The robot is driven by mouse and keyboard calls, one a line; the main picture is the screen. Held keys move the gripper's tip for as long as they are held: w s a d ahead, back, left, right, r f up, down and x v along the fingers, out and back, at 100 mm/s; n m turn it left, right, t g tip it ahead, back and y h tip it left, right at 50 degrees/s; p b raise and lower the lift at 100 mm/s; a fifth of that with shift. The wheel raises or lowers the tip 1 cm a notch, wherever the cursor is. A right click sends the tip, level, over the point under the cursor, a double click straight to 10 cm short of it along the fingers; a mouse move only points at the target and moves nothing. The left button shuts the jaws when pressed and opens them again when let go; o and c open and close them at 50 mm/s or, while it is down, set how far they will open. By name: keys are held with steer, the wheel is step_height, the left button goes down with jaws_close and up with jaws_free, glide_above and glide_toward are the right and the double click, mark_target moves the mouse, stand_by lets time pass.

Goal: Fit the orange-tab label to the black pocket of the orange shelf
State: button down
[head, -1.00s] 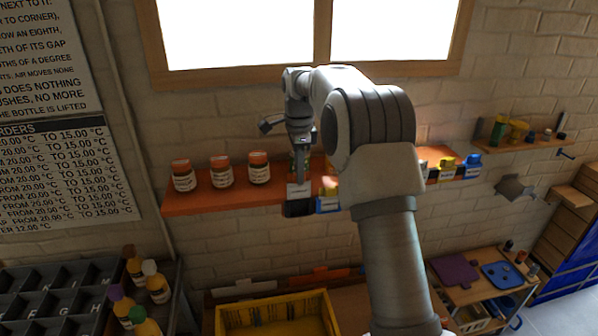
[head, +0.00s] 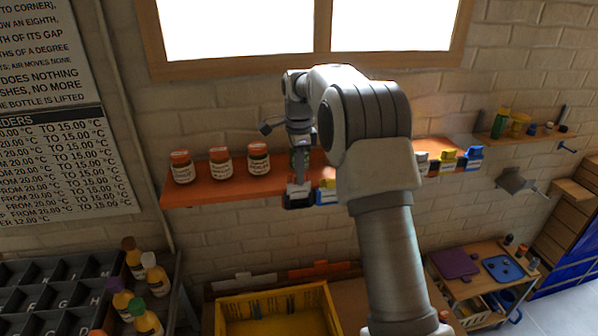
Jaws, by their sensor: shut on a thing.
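The orange shelf (head: 225,187) runs along the brick wall. The black pocket (head: 297,203) is at its front edge, below my gripper. My gripper (head: 300,178) points down and is shut on a pale label (head: 299,188). The label's lower part is at the black pocket and seems partly inside it; how deep is too small to tell. The label's tab is hidden between the fingers, so its colour cannot be seen.
Several orange-lidded jars (head: 220,163) stand on the shelf to the left. A blue-and-yellow item (head: 327,192) is close right of the pocket.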

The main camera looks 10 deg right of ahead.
steer(key=shift+f, duration=0.1)
stand_by(0.3)
steer(key=shift+f+b, duration=0.8)
steer(key=shift+f, duration=0.5)
steer(key=shift+r, duration=0.1)
steer(key=c, duration=0.8)
jaws_free()
steer(key=shift+o, duration=0.2)
steer(key=shift+r, duration=0.1)
step_height(320, 180, up, 17)
steer(key=p, duration=0.2)
